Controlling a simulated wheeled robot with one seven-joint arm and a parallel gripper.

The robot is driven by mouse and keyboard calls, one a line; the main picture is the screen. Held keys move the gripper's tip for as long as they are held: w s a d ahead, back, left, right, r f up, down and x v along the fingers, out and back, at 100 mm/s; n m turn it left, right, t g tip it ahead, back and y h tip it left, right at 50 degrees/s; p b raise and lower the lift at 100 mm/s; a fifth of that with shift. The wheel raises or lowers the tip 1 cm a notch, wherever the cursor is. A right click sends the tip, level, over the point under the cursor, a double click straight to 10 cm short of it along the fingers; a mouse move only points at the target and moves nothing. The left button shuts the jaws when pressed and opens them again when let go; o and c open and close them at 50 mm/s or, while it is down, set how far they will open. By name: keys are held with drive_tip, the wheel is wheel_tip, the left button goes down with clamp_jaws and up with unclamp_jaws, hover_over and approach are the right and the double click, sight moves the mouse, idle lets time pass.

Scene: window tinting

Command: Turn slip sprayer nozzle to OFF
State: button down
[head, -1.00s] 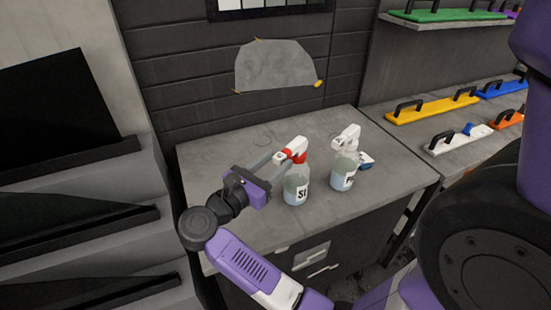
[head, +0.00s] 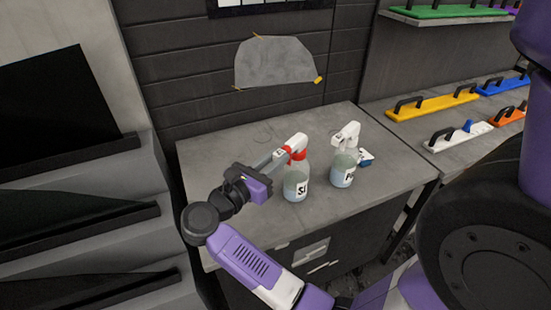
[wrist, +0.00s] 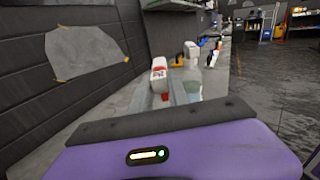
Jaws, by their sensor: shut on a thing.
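The slip sprayer (head: 296,185) is a clear bottle labelled "SL" with a red collar and a white head, upright on the grey worktop (head: 225,165). Its nozzle (head: 281,153) is at the left end of the head. My gripper (head: 276,158) reaches in from the left and is shut on the nozzle. In the wrist view the white and red sprayer head (wrist: 159,78) shows between the grey fingers, and the nozzle's setting cannot be read.
A second sprayer (head: 343,169) with a white head stands just right of the first. Handled tools (head: 430,104) sit on shelves at right. A grey film sheet (head: 275,62) is taped to the wall.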

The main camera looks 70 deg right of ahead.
drive_tip(key=n+p, duration=0.1)
drive_tip(key=n, duration=0.3)
drive_tip(key=shift+w+r+n, duration=0.1)
drive_tip(key=shift+n, duration=0.3)
drive_tip(key=n+p, duration=0.2)
drive_tip(key=n, duration=0.2)
drive_tip(key=n+p, duration=0.2)
drive_tip(key=n, duration=0.7)
drive_tip(key=shift+n+p, duration=0.3)
drive_tip(key=shift+f+n, duration=0.15)
drive_tip(key=shift+n, duration=4.1)
drive_tip(key=shift+f+n, duration=0.15)
drive_tip(key=shift+n, duration=4.1)
